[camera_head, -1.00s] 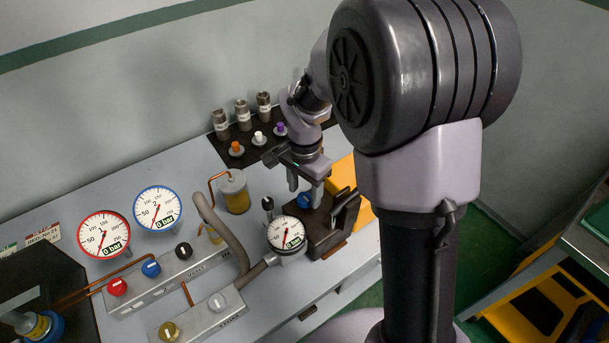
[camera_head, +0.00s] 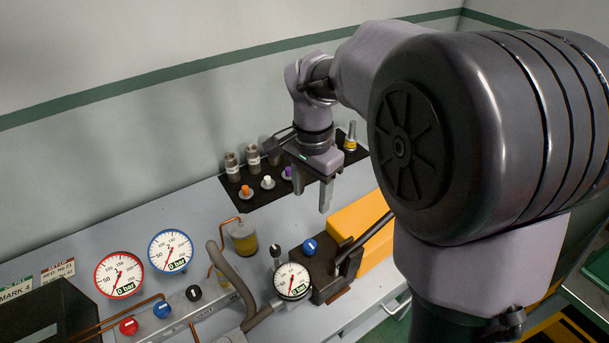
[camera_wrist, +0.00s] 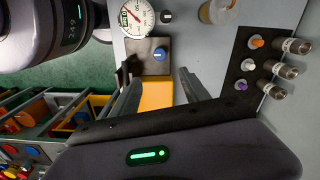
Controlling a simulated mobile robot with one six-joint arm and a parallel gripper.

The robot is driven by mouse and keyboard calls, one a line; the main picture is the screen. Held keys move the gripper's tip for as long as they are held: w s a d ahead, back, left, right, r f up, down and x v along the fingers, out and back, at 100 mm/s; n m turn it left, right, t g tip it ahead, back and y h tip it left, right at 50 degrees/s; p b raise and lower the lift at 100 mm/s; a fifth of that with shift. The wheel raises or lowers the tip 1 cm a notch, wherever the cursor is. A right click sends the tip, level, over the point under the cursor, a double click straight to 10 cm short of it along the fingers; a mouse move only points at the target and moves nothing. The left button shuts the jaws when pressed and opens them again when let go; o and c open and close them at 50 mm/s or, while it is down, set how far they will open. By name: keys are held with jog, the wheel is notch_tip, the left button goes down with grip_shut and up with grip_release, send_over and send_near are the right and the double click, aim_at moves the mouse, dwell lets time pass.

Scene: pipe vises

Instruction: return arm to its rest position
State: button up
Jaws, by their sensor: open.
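My gripper (camera_head: 312,196) is open and empty. In the head view its two fingers point down, raised above the bench, to the right of the black mat (camera_head: 236,203) and behind the dark vise block (camera_head: 325,268). The vise block has a blue knob (camera_head: 310,247) on top and also shows in the wrist view (camera_wrist: 151,68). In the wrist view the fingers stand apart with nothing between them. My arm reaches in from the right of the head view and hides part of the back wall and bench.
The mat holds metal fittings (camera_head: 232,165) and coloured plugs (camera_head: 268,182). An orange block (camera_head: 356,222) lies right of the vise. A red gauge (camera_head: 119,275), a blue gauge (camera_head: 171,251) and a small gauge (camera_head: 292,281) read 0 bar. Air above the bench's left side is clear.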

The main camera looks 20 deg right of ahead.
jog(key=s+a+f+n+t+y+b, duration=0.1)
jog(key=s+a+n+t+b, duration=0.1)
jog(key=s, duration=0.7)
jog(key=s+a+f+n+t+y+b, duration=0.1)
jog(key=s+n+b, duration=0.4)
jog(key=s, duration=0.5)
jog(key=a+t+b, duration=0.1)
jog(key=t, duration=0.1)
jog(key=shift+f+t+b, duration=0.15)
jog(key=shift+t+b, duration=0.15)
jog(key=shift+t, duration=0.1)
